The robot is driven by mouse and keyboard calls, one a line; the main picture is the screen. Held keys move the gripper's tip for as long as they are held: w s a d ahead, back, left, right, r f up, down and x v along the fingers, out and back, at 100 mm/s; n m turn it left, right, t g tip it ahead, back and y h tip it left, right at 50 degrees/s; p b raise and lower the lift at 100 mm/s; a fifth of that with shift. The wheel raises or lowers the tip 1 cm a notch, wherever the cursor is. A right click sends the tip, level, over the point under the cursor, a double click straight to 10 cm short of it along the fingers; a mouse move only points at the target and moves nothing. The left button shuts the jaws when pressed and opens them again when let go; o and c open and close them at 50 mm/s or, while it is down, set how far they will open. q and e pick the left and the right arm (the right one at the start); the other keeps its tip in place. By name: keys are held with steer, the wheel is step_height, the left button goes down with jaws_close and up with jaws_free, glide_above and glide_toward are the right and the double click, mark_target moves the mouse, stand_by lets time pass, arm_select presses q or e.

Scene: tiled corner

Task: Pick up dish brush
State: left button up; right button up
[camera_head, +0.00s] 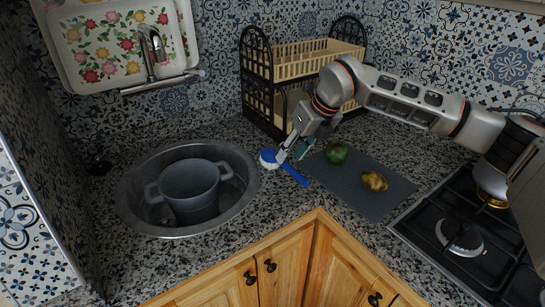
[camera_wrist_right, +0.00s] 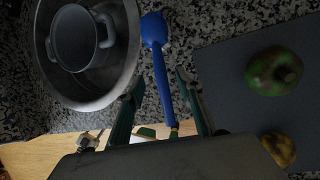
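The blue dish brush (camera_head: 296,176) with a round white-edged head lies on the speckled counter, between the sink and the dark cutting board. In the right wrist view the brush (camera_wrist_right: 161,82) points away from the gripper, its head at the far end. My right gripper (camera_head: 293,150) is over the brush in the head view. In the wrist view its two dark green fingers (camera_wrist_right: 158,90) are spread, with the blue handle showing between them and gaps on both sides. I cannot tell its exact height above the handle. My left gripper is out of view.
A grey pot (camera_head: 190,188) stands in the round metal sink (camera_head: 128,198). A cutting board (camera_head: 350,190) holds a green fruit or vegetable (camera_head: 337,153) and a yellowish one (camera_head: 375,181). A dish rack (camera_head: 259,100) stands behind. A gas hob (camera_head: 462,237) is at right.

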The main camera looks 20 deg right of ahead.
mark_target(285, 162)
steer(key=x, duration=0.6)
steer(key=shift+w+f, duration=0.2)
steer(key=shift+w, duration=0.05)
steer(key=shift+r, duration=0.1)
jaws_close()
